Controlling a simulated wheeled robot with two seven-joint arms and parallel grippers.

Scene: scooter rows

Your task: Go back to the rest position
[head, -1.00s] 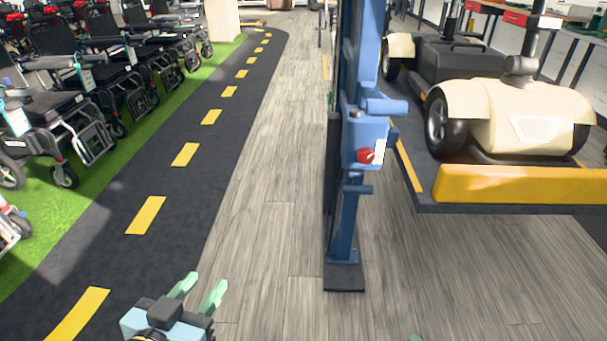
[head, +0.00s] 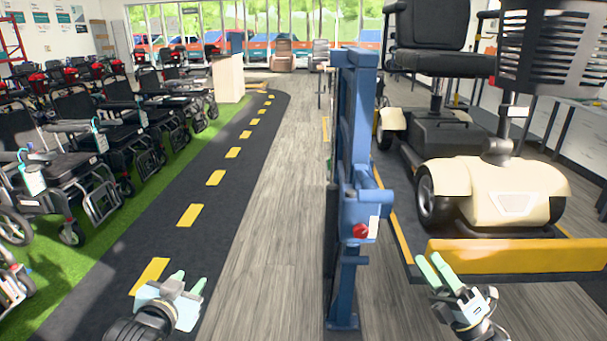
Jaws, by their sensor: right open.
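My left gripper (head: 191,282) is at the lower left, over the dark path with yellow dashes. Its two pale green fingers stand apart with nothing between them. My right gripper (head: 435,262) is at the lower right, in front of the yellow bar of the lift platform. Its two pale green fingers point up and to the left with a narrow gap and hold nothing. Both grippers are empty and apart from the things around them.
A blue lift post (head: 352,190) with a red knob (head: 361,231) stands between my arms. A cream mobility scooter (head: 490,190) sits on the platform behind a yellow bar (head: 520,254). Wheelchairs (head: 75,165) line the left. The wooden floor (head: 276,220) left of the post is clear.

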